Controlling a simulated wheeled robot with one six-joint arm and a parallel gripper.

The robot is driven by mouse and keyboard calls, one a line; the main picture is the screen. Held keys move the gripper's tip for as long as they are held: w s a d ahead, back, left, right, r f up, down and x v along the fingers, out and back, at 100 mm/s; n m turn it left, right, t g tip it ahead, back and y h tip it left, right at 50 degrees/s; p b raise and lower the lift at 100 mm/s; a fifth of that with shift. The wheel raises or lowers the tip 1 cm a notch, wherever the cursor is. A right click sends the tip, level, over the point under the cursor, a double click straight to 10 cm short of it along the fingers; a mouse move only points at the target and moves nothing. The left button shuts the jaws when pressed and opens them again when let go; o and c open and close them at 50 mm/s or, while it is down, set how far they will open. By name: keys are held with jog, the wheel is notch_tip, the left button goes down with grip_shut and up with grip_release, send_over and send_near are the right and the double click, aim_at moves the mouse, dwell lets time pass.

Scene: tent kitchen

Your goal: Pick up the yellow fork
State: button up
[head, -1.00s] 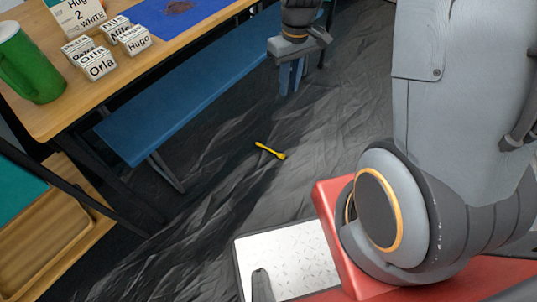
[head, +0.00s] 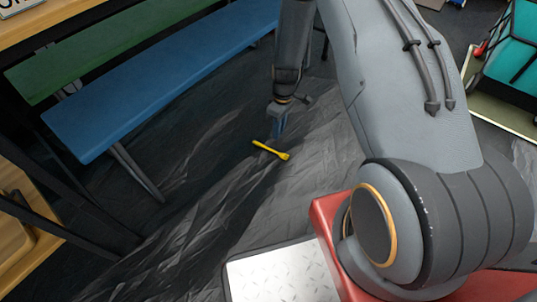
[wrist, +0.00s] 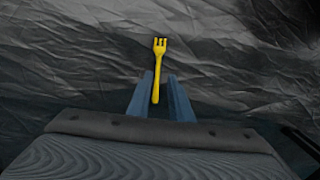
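The yellow fork (head: 270,150) lies on the dark, wrinkled floor sheet in the head view. In the wrist view the yellow fork (wrist: 159,66) has its tines pointing up the picture and its handle end between my two blue fingertips. My gripper (head: 281,126) points down just behind the fork in the head view. In the wrist view my gripper (wrist: 160,90) is open, with a gap on both sides of the handle. I cannot tell how high the fingertips are above the floor.
A blue bench (head: 165,80) and a green bench (head: 125,45) stand to the left, with a wooden table edge (head: 50,20) at top left. A teal chair (head: 510,50) is at top right. The floor sheet (head: 190,205) around the fork is clear.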

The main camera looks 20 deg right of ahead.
aim_at(276, 152)
jog(key=shift+s+a+f+b, duration=0.1)
jog(key=shift+a+f+b, duration=0.1)
jog(key=shift+f+b, duration=1.9)
jog(key=shift+s+a+f+b, duration=0.15)
jog(key=shift+f+b, duration=0.5)
jog(key=shift+f, duration=2.7)
jog(key=shift+w, duration=0.1)
jog(key=shift+r, duration=0.1)
jog(key=shift+c, duration=0.2)
grip_shut()
